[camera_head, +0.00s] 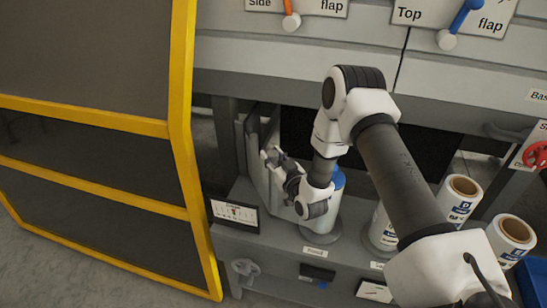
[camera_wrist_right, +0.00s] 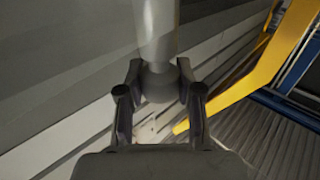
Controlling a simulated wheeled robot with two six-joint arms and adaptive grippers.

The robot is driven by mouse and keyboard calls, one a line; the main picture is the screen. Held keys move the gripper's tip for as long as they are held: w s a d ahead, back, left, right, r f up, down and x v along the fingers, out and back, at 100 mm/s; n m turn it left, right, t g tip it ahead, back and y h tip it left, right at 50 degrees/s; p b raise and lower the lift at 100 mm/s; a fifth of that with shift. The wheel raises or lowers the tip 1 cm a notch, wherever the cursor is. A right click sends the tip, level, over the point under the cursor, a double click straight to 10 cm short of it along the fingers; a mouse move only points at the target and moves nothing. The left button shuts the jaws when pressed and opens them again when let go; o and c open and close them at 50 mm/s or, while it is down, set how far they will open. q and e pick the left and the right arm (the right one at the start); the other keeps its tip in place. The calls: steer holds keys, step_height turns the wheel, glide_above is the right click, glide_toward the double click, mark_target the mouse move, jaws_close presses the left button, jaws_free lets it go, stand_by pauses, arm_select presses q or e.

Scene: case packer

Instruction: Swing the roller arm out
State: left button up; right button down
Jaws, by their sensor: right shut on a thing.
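In the head view my right gripper (camera_head: 273,158) reaches into the bay under the machine's upper panels, left of a blue-and-white roll (camera_head: 335,182). In the right wrist view the two fingers of my right gripper (camera_wrist_right: 160,94) stand on either side of a grey rounded knob (camera_wrist_right: 160,84). The knob is at the end of a pale cylinder (camera_wrist_right: 157,30), which I take to be part of the roller arm. The gripper is shut on this knob. In the head view my wrist hides most of the roller arm. My left gripper is not in view.
A yellow-framed guard door (camera_head: 184,150) stands open at the left. White film rolls (camera_head: 461,187) stand on the grey shelf (camera_head: 270,240) at the right. Orange (camera_head: 291,20) and blue (camera_head: 462,18) flap levers are above. A small display (camera_head: 235,215) is on the shelf front.

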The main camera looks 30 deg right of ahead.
steer(key=shift+w+a+f+m+h+b, duration=0.25)
steer(key=shift+w+m+h+b, duration=0.15)
steer(key=shift+h+b, duration=0.3)
steer(key=w+d+m+g+h+b, duration=0.1)
steer(key=w+m+g+h+b, duration=0.8)
steer(key=h, duration=0.3)
steer(key=shift+w+r+m+b, duration=0.3)
steer(key=shift+w+m, duration=0.1)
steer(key=shift+m, duration=0.1)
steer(key=shift+r, duration=0.1)
steer(key=c, duration=1)
jaws_free()
steer(key=shift+o, duration=1.4)
steer(key=shift+w+d, duration=0.1)
